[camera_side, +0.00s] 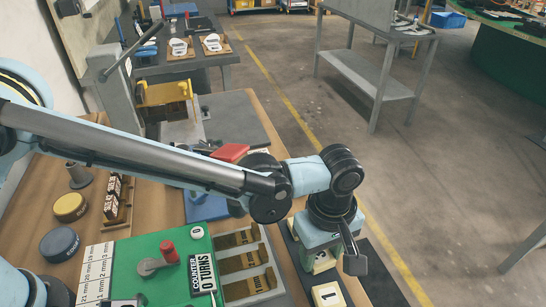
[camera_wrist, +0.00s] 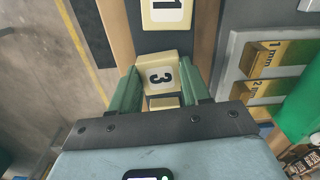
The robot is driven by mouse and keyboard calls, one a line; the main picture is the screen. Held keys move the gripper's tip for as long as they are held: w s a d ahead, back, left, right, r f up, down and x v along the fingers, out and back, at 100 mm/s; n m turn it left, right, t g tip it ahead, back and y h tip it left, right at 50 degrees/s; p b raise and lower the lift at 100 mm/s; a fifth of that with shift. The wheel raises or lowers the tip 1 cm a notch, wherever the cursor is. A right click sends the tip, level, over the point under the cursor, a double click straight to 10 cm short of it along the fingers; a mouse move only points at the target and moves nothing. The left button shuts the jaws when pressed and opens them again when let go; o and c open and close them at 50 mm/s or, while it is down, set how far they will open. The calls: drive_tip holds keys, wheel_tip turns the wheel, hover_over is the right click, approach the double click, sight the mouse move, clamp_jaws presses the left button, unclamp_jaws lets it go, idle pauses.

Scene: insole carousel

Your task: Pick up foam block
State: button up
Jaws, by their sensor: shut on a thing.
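A cream block marked 3 (camera_wrist: 157,76), which looks like the foam block, sits between the green fingers of my gripper (camera_wrist: 160,84) in the wrist view. The fingers are shut on its two sides. Part of another cream surface (camera_wrist: 165,102) shows just behind it, mostly hidden by my gripper. In the side view my gripper (camera_side: 322,250) points down at the right edge of the bench, and a cream block (camera_side: 323,263) shows partly at its fingers. I cannot tell whether the held block touches the surface below.
A cream block marked 1 (camera_side: 328,294) lies on a dark strip close by; it also shows in the wrist view (camera_wrist: 167,12). A grey tray (camera_side: 243,236) with yellow labelled gauges stands to the left. A green board (camera_side: 130,262) with a red-knobbed crank lies beyond it.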

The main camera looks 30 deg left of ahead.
wheel_tip(320, 180, up, 3)
drive_tip(key=shift+r, duration=0.1)
drive_tip(key=s+d+r, duration=0.2)
drive_tip(key=s+r, duration=0.4)
drive_tip(key=s, duration=0.5)
wheel_tip(320, 180, up, 14)
drive_tip(key=n, duration=0.4)
hover_over(320, 257)
drive_tip(key=w+a, duration=0.1)
drive_tip(key=a, duration=0.5)
drive_tip(key=w+a+n, duration=0.4)
drive_tip(key=w+a, duration=0.6)
drive_tip(key=a, duration=0.4)
drive_tip(key=f, duration=2.1)
drive_tip(key=shift+s+d+f, duration=0.2)
drive_tip(key=shift+s+d, duration=0.05)
drive_tip(key=shift+d, duration=0.1)
drive_tip(key=shift+f, duration=0.15)
